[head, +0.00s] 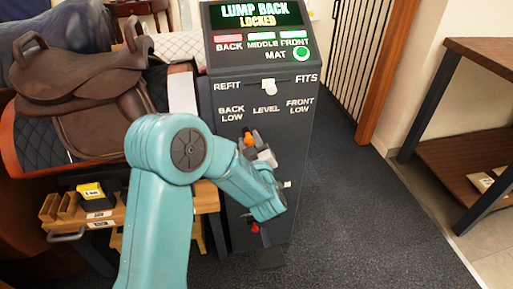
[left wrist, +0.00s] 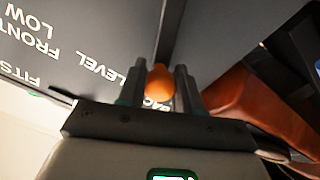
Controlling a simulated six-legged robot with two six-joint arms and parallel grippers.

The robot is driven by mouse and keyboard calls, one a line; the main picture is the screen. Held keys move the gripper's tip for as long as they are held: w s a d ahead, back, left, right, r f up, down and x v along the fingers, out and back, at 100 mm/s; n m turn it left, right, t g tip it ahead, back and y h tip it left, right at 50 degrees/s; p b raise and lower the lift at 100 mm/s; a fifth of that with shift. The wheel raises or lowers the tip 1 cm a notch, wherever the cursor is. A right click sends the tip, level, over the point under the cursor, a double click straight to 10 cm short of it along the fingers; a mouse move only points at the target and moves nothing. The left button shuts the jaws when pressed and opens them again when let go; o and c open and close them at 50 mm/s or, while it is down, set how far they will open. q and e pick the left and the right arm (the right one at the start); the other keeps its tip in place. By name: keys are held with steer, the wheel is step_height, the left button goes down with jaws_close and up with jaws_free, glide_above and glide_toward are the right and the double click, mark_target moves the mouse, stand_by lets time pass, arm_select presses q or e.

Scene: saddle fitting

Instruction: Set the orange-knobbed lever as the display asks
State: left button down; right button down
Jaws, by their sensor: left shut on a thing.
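The display (head: 255,14) on top of the dark console (head: 262,180) reads "LUMP BACK" with "LOCKED" below. The orange knob (head: 248,140) shows on the console's front, below the labels BACK LOW, LEVEL and FRONT LOW. It appears left of LEVEL, towards BACK LOW, but my gripper hides the lever's shaft and I cannot tell its exact setting. My left gripper (head: 254,145) is shut on the orange knob. In the left wrist view, the knob (left wrist: 160,84) sits between both fingers of the left gripper (left wrist: 160,82). My right gripper is out of view.
A white knob (head: 269,87) sits between REFIT and FITS. The BACK bar is red; MIDDLE and FRONT are green, and the MAT ring (head: 301,54) is green. A red knob (head: 254,228) sits low. A brown saddle (head: 85,90) stands left; floor at right is clear.

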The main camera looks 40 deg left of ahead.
arm_select(q)
steer(key=shift+s+f, duration=0.1)
steer(key=shift+f, duration=0.15)
steer(key=c, duration=0.8)
jaws_free()
steer(key=shift+a, duration=0.1)
steer(key=shift+r, duration=0.1)
steer(key=v, duration=1.6)
steer(key=shift+d, duration=0.2)
